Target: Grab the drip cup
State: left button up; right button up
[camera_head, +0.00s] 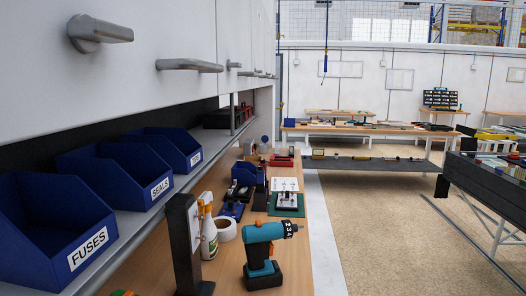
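I cannot make out a drip cup for certain in the head view. The wooden workbench (225,275) runs away from me along the left wall. On it are a teal and black cordless drill (264,255), a white tape roll (226,229) and a white bottle (209,240) with an orange top. A dark upright stand (184,245) partly hides what is behind it. Small items farther back on the bench are too small to name. Neither gripper is in view.
Blue bins labelled FUSES (88,247) and SEALS (160,188) sit on a shelf above the bench. White cabinets (150,60) overhang it. The speckled floor (385,230) to the right is open, up to a dark table (490,188) at the right edge.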

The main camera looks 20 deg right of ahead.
aim_at(263, 147)
jog(key=z, duration=0.5)
jog(key=l+z, duration=0.2)
jog(key=z, duration=0.2)
jog(key=k+l+z, duration=0.1)
jog(key=l+z, duration=0.15)
jog(key=z, duration=0.15)
jog(key=l+z, duration=0.2)
jog(key=z, duration=0.2)
jog(key=l+z, duration=0.2)
jog(key=z, duration=0.2)
jog(key=i+l+u, duration=0.45)
jog(key=i+l, duration=0.5)
jog(key=i+u, duration=0.25)
jog(key=i, duration=0.3)
jog(key=i+u, duration=0.25)
jog(key=i, duration=0.35)
jog(key=i+l+u, duration=0.1)
jog(key=i+u, duration=0.15)
jog(key=i, duration=0.35)
jog(key=i+u, duration=0.2)
jog(key=i, duration=0.3)
jog(key=i+l+u, duration=0.2)
jog(key=i, duration=0.25)
jog(key=i+l+u, duration=0.2)
jog(key=i, duration=0.3)
jog(key=i+l+u, duration=0.2)
jog(key=i, duration=0.25)
jog(key=l, duration=0.1)
